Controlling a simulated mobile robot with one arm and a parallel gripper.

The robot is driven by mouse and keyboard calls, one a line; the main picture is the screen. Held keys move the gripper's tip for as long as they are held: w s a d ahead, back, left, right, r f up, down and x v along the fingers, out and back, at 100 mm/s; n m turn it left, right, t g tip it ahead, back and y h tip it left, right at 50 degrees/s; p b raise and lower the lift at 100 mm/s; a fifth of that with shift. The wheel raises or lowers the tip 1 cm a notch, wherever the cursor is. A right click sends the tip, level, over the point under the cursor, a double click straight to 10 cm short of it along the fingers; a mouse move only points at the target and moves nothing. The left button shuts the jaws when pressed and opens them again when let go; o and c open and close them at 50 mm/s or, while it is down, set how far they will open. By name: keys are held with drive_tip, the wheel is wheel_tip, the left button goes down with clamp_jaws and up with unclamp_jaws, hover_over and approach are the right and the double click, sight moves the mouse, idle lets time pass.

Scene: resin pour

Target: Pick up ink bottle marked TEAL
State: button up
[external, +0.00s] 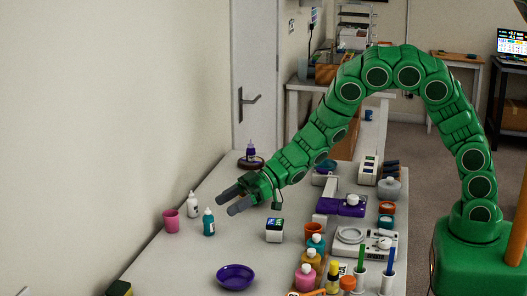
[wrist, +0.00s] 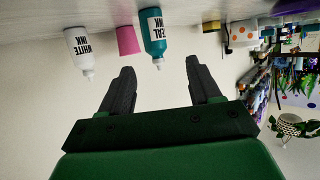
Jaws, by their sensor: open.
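The teal ink bottle (external: 208,222) stands upright on the white table in the external view, left of the middle. In the wrist view the bottle (wrist: 154,36) appears upside down with its TEAL INK label readable and its pale nozzle pointing down in the picture. My gripper (external: 229,201) is open and empty, a little above and to the right of the bottle in the external view. In the wrist view its two dark fingers (wrist: 158,70) are spread, with the bottle beyond the tips and between their lines. The bottle is not touched.
A white ink bottle (external: 193,204) and a pink cup (external: 171,221) stand close left of the teal bottle. A white box (external: 275,230) and a purple bowl (external: 235,277) are nearby. Several jars and tools crowd the right side. The table between bottle and bowl is clear.

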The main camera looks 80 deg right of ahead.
sight(208, 221)
drive_tip(key=shift+x, duration=2.75)
drive_tip(key=shift+w+r, duration=0.2)
drive_tip(key=shift+d, duration=0.1)
drive_tip(key=c, duration=1.1)
